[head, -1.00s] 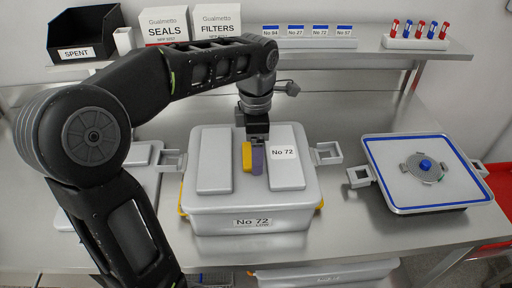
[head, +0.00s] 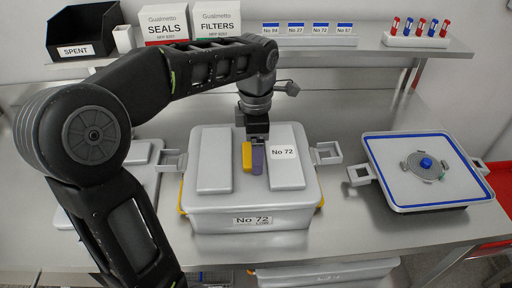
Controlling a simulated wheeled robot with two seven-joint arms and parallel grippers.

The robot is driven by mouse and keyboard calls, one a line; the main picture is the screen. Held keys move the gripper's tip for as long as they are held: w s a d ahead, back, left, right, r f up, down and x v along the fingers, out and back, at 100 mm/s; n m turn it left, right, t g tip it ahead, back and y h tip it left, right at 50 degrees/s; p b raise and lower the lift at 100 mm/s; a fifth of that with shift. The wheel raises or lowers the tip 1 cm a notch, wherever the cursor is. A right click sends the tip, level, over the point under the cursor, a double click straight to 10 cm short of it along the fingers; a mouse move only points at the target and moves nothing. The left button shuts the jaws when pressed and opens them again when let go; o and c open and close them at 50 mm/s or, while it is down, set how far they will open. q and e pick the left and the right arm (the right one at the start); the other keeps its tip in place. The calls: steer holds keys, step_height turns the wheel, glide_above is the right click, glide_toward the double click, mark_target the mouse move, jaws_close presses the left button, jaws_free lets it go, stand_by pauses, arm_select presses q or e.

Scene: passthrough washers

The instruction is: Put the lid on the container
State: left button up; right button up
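A grey container (head: 250,221) labelled No 72 stands in the middle of the bench, with yellow clips at its sides. A grey lid (head: 214,165) with two raised panels and its own No 72 label covers its top. From this angle I cannot tell whether the lid is fully seated. My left gripper (head: 254,152) points down at the lid's middle, between the panels. A yellow piece and a purple-grey piece show at its fingertips; whether it grips anything is hidden. My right gripper is not in view.
At right lies a plate with a blue rim (head: 385,189), a blue knob and side handles. Another grey lidded item (head: 147,181) is at left, partly behind my arm. A shelf (head: 345,47) behind holds a black SPENT bin (head: 82,32), boxes and coloured vials.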

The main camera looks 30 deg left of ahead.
arm_select(q)
steer(key=shift+f+b, duration=0.35)
steer(key=shift+f, duration=0.05)
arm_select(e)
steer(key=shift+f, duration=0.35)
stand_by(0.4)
arm_select(q)
steer(key=o, duration=2)
steer(key=shift+f, duration=0.1)
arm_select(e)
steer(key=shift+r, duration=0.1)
arm_select(q)
steer(key=shift+r+p, duration=2.85)
steer(key=shift+r, duration=0.7)
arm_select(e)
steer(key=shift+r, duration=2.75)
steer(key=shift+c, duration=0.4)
